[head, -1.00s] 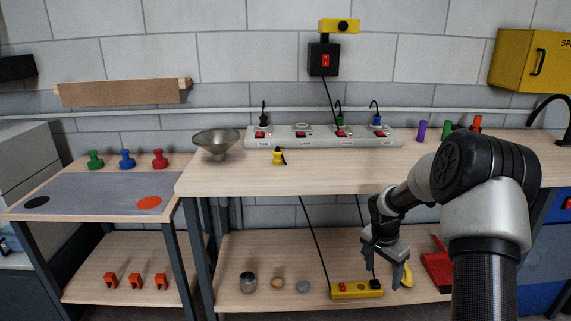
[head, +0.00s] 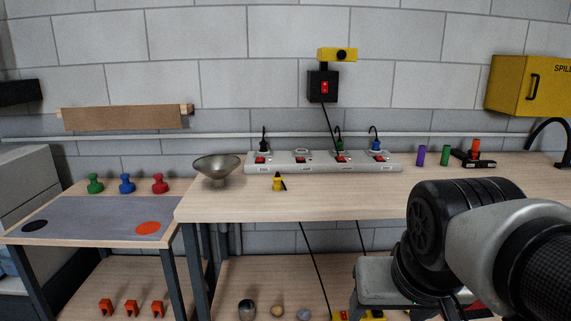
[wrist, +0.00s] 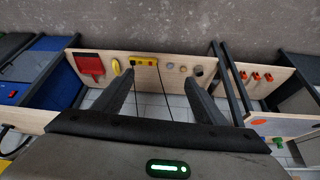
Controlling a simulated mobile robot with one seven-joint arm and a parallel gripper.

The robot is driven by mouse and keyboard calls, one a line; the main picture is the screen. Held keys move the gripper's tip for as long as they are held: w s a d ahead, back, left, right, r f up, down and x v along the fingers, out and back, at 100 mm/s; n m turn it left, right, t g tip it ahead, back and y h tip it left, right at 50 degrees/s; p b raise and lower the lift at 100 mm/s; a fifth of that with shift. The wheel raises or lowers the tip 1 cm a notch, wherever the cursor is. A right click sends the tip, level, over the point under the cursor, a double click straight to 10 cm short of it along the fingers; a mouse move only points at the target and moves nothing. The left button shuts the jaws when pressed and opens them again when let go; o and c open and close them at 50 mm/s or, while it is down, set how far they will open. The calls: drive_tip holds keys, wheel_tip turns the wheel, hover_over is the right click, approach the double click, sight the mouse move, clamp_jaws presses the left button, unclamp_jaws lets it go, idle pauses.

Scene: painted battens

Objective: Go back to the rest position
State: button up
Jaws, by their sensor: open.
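My gripper (wrist: 160,78) is open in the wrist view, its two dark fingers spread with nothing between them. It hangs in the air in front of the bench's lower shelf. In the head view my arm is folded at the lower right, and the fingers do not show there. On the lower shelf, the wrist view shows a red dustpan-like thing (wrist: 90,66), a small curved yellow thing (wrist: 116,67) and a yellow power strip (wrist: 145,60), all apart from the fingers.
The bench top (head: 300,203) holds a metal bowl (head: 218,170), a small yellow piece (head: 278,182) and a long grey power strip (head: 320,162). A side table (head: 90,250) stands left with coloured knobs. A yellow cabinet (head: 530,85) hangs at the right. The bench top's front middle is clear.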

wheel_tip(320, 180, up, 25)
drive_tip(key=s+p, duration=0.2)
drive_tip(key=p, duration=2.3)
drive_tip(key=shift+s+a+n, duration=0.15)
drive_tip(key=shift+a+n, duration=0.25)
drive_tip(key=shift+a, duration=0.05)
drive_tip(key=shift+f, duration=0.1)
